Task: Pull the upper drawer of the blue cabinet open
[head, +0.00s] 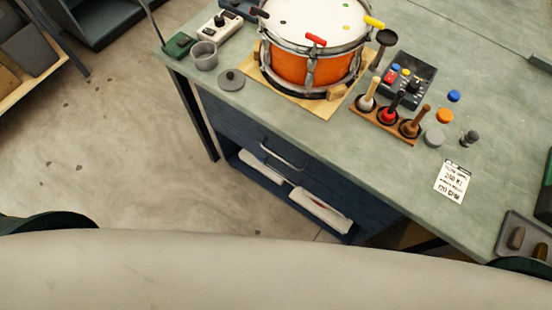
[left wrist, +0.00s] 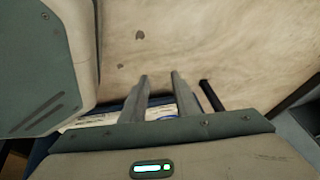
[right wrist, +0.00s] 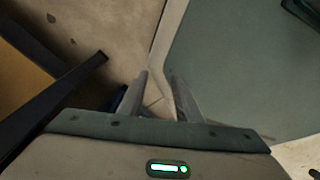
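The dark blue cabinet (head: 345,190) stands under the green bench top in the head view. Its upper drawer (head: 235,122) appears shut, with a silver bar handle (head: 281,153) on its front. Below it is an open space holding white folded items (head: 318,212). My left gripper (left wrist: 158,76) is open and empty in the left wrist view, with part of a blue edge and white items behind its fingers. My right gripper (right wrist: 156,75) is open and empty in the right wrist view. Neither gripper shows in the head view, and neither is seen touching the handle.
On the bench top (head: 345,140) stand an orange drum (head: 300,68), a rack of mallets (head: 385,118), a control box (head: 407,80), a grey cup (head: 204,55) and a tray (head: 520,240). The floor (head: 110,140) left of the cabinet is clear.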

